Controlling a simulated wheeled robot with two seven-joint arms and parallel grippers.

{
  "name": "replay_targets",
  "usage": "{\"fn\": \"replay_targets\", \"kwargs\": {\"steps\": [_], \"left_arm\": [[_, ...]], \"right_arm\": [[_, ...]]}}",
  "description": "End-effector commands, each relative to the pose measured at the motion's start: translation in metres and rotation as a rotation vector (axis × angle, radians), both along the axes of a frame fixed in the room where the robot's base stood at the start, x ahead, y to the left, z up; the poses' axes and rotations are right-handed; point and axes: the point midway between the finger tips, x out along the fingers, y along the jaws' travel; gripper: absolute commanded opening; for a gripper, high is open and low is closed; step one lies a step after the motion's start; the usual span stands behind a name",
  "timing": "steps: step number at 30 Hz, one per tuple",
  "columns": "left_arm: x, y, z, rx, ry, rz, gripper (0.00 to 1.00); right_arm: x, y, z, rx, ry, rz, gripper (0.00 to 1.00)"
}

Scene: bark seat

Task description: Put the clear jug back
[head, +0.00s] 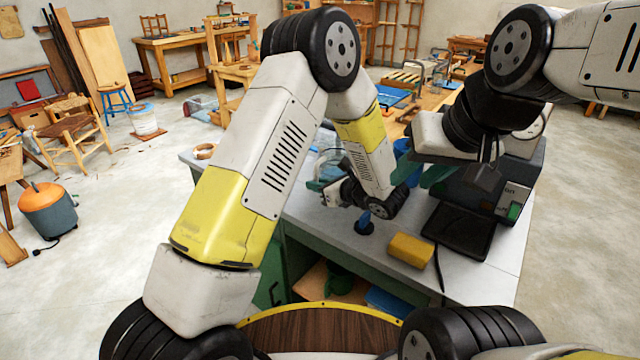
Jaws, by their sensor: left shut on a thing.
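The clear jug (318,183) is a see-through vessel near the middle of the head view, over the workbench (305,214). My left arm and gripper hide much of it. My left gripper (332,193) is shut on the jug; its exact grip and the jug's base are hard to make out. My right gripper (428,172) is empty, with its green fingers apart, above the bench to the right of the jug and near the dark grey machine.
The dark grey machine (518,170) with a black tray (460,230) stands on the bench's right. A yellow sponge (411,250) lies near the front edge, beside a dark cable. A small blue item (364,226) stands left of the sponge. A tape roll (205,151) lies at the left.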

Motion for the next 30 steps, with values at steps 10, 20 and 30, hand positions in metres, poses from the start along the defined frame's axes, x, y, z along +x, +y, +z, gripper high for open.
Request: {"fn": "replay_targets", "kwargs": {"steps": [10,20,30], "left_arm": [[0.001,0.0,-0.038,0.001,-0.002,0.0,0.0],[0.0,0.0,-0.041,-0.001,-0.003,-0.001,0.0],[0.0,0.0,-0.042,0.0,-0.002,-0.001,0.35]], "right_arm": [[0.0,0.0,0.0,0.0,0.0,0.0,0.36],[0.0,0.0,0.0,0.0,0.0,0.0,0.36],[0.0,0.0,0.0,0.0,0.0,0.0,0.36]]}}
